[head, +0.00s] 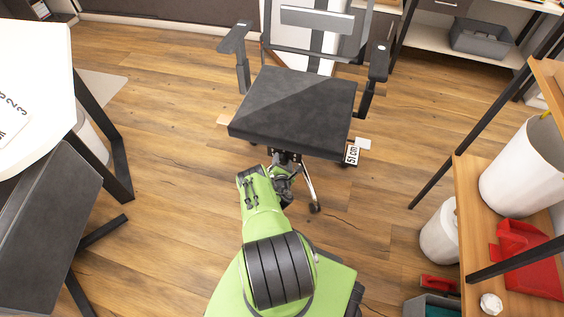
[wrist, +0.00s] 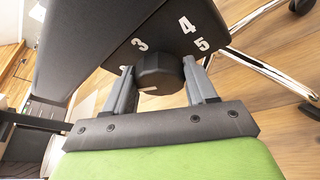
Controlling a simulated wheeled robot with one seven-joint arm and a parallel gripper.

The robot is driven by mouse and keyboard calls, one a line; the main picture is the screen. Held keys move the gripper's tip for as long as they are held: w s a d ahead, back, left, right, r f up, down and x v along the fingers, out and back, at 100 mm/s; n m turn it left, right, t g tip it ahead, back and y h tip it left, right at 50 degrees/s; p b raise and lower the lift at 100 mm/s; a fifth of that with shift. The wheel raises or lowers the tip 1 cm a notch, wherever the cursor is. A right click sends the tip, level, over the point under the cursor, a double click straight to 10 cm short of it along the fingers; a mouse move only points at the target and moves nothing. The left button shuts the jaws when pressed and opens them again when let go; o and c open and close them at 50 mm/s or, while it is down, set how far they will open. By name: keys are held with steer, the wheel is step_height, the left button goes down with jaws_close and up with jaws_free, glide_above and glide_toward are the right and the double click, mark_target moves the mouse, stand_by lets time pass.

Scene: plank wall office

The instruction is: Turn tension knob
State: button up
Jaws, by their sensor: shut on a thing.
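The tension knob (wrist: 158,76) is a black round knob with a pale mark. It sits below a dark plate (wrist: 165,38) that carries white numerals, of which 3, 4 and 5 show. My gripper (wrist: 160,88) has one finger on each side of the knob and is shut on it. In the head view my green arm reaches under the front of the office chair (head: 295,110), and my gripper (head: 283,170) is just below the seat's front edge. The knob is hidden there by the seat and my gripper.
A tag reading 51 cm (head: 352,154) is by the seat's right side. A wooden shelf (head: 475,225) with a white bin (head: 525,170) and red container (head: 525,260) stands right. Wooden floor is open between them.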

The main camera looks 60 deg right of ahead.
steer(key=shift+m, duration=0.4)
steer(key=o, duration=1)
steer(key=shift+o, duration=0.2)
steer(key=p+v, duration=0.3)
steer(key=v, duration=1.2)
steer(key=shift+s+a, duration=0.3)
steer(key=shift+s, duration=0.05)
steer(key=shift+f, duration=0.15)
